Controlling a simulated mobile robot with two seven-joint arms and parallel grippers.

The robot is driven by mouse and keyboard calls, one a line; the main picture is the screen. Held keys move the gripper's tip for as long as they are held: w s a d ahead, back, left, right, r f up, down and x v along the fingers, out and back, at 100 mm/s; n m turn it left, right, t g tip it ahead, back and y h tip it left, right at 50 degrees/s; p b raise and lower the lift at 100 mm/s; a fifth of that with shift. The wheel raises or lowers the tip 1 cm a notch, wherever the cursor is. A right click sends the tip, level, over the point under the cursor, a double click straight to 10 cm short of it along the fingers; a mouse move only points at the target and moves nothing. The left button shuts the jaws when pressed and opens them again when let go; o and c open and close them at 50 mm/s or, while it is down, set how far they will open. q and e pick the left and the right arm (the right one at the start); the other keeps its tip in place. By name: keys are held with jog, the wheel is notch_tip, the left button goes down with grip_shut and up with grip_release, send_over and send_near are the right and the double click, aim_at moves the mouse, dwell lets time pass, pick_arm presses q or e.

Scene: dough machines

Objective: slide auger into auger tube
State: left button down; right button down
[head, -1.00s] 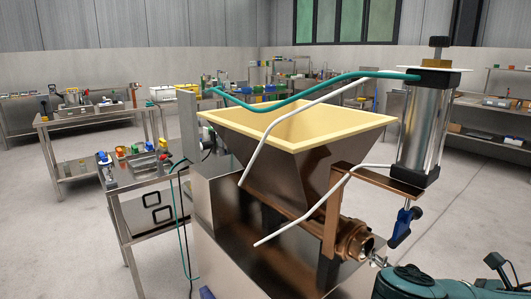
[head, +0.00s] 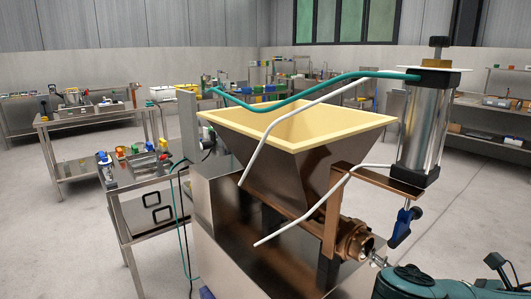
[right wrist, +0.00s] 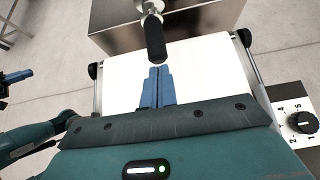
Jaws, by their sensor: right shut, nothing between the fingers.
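The bronze auger tube (head: 350,240) lies at the machine's lower front in the head view, its round mouth facing right. A small silver piece (head: 378,260) shows at the mouth; I cannot tell whether it is the auger's end. No full auger is clearly visible. My right gripper (right wrist: 157,72) is shut and empty in the right wrist view, its blue fingers together. Their tips lie just below a black handle (right wrist: 155,38) on a metal fitting, apart or touching I cannot tell. A small blue and black part (right wrist: 15,77) at the left edge may be my left gripper.
The hopper (head: 300,128) and a metal cylinder (head: 422,130) stand above the tube. A hose and pale rods cross before the hopper. In the right wrist view, a white surface (right wrist: 200,70) lies under the fingers, with a dial (right wrist: 303,122) at right. Side tables (head: 150,190) stand left.

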jog(key=shift+w, duration=0.1)
dwell(0.5)
jog(key=shift+w+a+b, duration=0.2)
jog(key=shift+a+b, duration=0.05)
jog(key=shift+b, duration=0.05)
jog(key=shift+a, duration=0.1)
jog(key=s+d+p, duration=0.3)
jog(key=p, duration=0.1)
jog(key=shift+s+d, duration=0.15)
jog(key=shift+s, duration=0.25)
dwell(0.4)
